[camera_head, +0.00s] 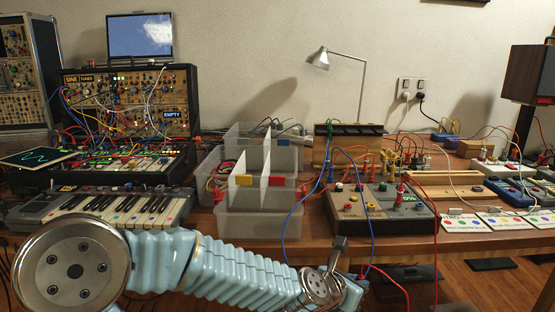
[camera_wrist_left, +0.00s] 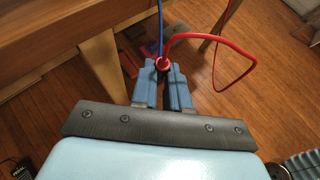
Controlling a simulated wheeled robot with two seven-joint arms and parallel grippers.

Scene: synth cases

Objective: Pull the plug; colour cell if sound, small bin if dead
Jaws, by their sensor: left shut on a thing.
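My left gripper (camera_head: 360,276) is in front of the table's front edge in the head view. In the left wrist view its blue fingers (camera_wrist_left: 163,82) are shut on a red plug (camera_wrist_left: 163,64) with a red cable (camera_wrist_left: 215,40) curving away to the right. A blue cable (camera_wrist_left: 160,25) runs down to the same spot; whether it is also gripped I cannot tell. The clear divided box (camera_head: 262,226) stands on the table with yellow (camera_head: 243,180), red (camera_head: 277,181) and blue (camera_head: 282,142) labels. Cables lie in its left part. My right gripper is not in view.
A grey tester box (camera_head: 380,213) with knobs and a lit display stands right of the divided box. A keyboard (camera_head: 120,208) and synth rack (camera_head: 130,100) stand left. Cards (camera_head: 500,221) and a blue meter (camera_head: 515,192) lie right. Floor (camera_wrist_left: 270,110) shows below the gripper.

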